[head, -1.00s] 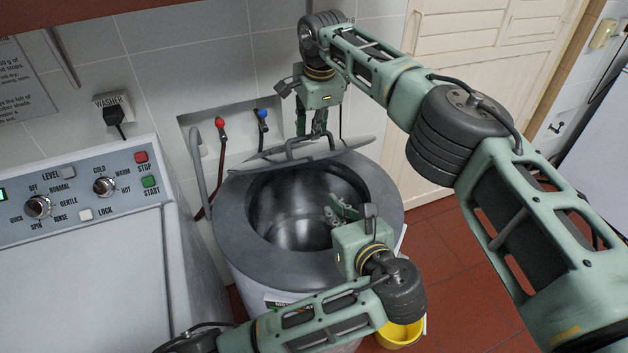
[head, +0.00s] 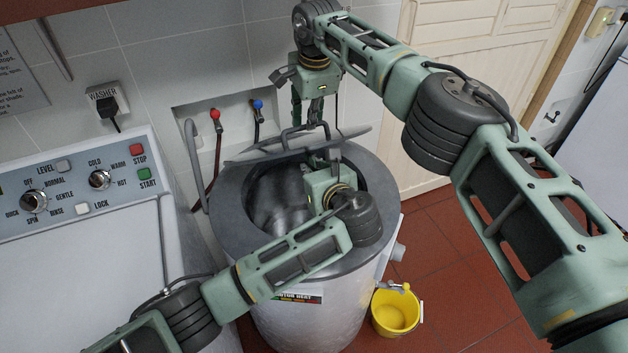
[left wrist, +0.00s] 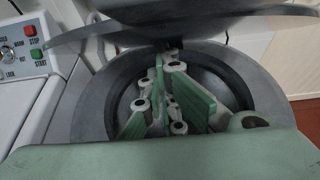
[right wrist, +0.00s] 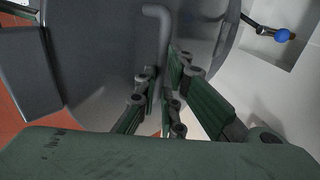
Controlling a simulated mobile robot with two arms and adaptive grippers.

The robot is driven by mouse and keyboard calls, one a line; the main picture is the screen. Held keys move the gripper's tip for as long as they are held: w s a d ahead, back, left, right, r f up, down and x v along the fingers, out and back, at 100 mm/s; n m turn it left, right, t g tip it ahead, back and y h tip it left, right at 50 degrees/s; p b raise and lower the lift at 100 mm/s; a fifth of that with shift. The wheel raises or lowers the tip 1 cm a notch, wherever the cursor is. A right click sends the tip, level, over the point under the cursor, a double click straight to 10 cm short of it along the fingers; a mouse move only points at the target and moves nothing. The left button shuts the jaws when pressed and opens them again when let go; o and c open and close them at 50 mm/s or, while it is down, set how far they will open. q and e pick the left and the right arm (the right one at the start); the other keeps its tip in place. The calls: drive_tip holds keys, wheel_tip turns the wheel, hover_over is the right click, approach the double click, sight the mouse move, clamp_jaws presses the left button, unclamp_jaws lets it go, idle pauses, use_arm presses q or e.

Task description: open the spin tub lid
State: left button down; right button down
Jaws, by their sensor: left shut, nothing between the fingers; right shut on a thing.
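The spin tub (head: 310,320) is a round grey drum with a wide dark rim. Its grey lid (head: 352,133) stands raised at the back of the opening, seen nearly edge-on. My right gripper (head: 318,121) is above the lid, shut on its bent rod handle (head: 292,136); the handle (right wrist: 163,50) shows between the fingers in the right wrist view. My left gripper (head: 325,160) is over the tub opening, close to the lid's underside, its tips hard to see there. In the left wrist view its fingers (left wrist: 166,70) are shut and empty below the overhanging lid (left wrist: 200,27).
The washer with its control panel (head: 80,188) stands close on the left. Red and blue taps (head: 258,106) sit in a wall recess behind the tub. A yellow bucket (head: 395,313) is on the red tiled floor at right. A pale louvred door (head: 480,60) is behind.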

drive_tip(key=shift+w+a+f, duration=0.1)
drive_tip(key=shift+f, duration=0.2)
use_arm(q)
drive_tip(key=shift+w+a+r, duration=0.15)
drive_tip(key=shift+w+r, duration=0.2)
drive_tip(key=shift+r, duration=0.25)
drive_tip(key=shift+w+a+r, duration=0.1)
drive_tip(key=shift+w+r, duration=0.2)
drive_tip(key=shift+r, duration=0.25)
use_arm(e)
drive_tip(key=c, duration=2.3)
unclamp_jaws()
drive_tip(key=shift+o, duration=1.1)
drive_tip(key=shift+w+f, duration=0.15)
drive_tip(key=shift+o, duration=1.2)
drive_tip(key=shift+w+a+f, duration=0.25)
drive_tip(key=shift+w+f, duration=0.05)
drive_tip(key=shift+w, duration=0.3)
use_arm(q)
drive_tip(key=shift+w+a+f, duration=0.25)
drive_tip(key=shift+w+f, duration=0.3)
drive_tip(key=shift+w, duration=0.1)
use_arm(e)
drive_tip(key=shift+r, duration=0.1)
